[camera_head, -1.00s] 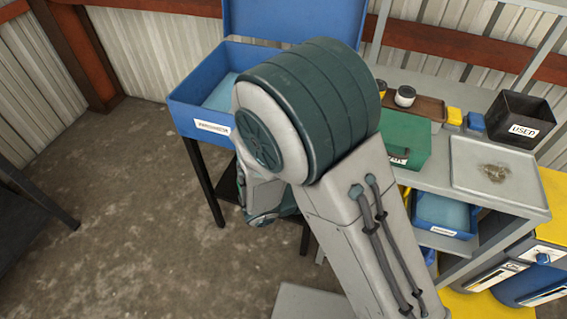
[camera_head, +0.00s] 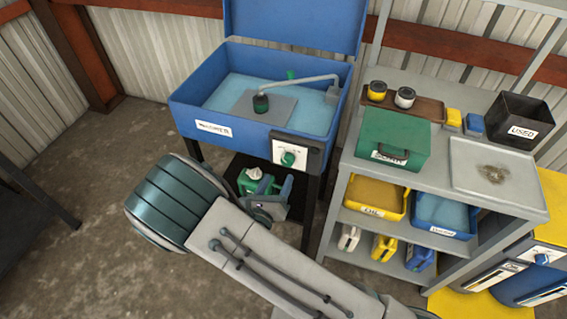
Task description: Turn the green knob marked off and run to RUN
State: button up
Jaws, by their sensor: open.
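The green knob (camera_head: 288,159) sits on a white plate (camera_head: 299,151) at the right end of the blue washer's front. Small marks show above the knob, too small to read, so I cannot tell its setting. My gripper (camera_head: 272,203) seems to be the small grey-blue part past the elbow, below and a little left of the knob. It is apart from the knob and holds nothing that I can see. My arm hides part of it, and its fingers are hard to make out.
The blue washer (camera_head: 188,116) has its lid up and a spout over its basin. A green can (camera_head: 258,182) stands on the dark shelf below. A grey shelf unit (camera_head: 450,149) with a green box (camera_head: 393,135) and bins stands close on the right.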

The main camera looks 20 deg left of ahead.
aim_at(286, 162)
jog(key=w, duration=0.6)
jog(key=shift+w+d+p, duration=0.25)
jog(key=shift+w+p, duration=0.1)
jog(key=shift+p, duration=0.05)
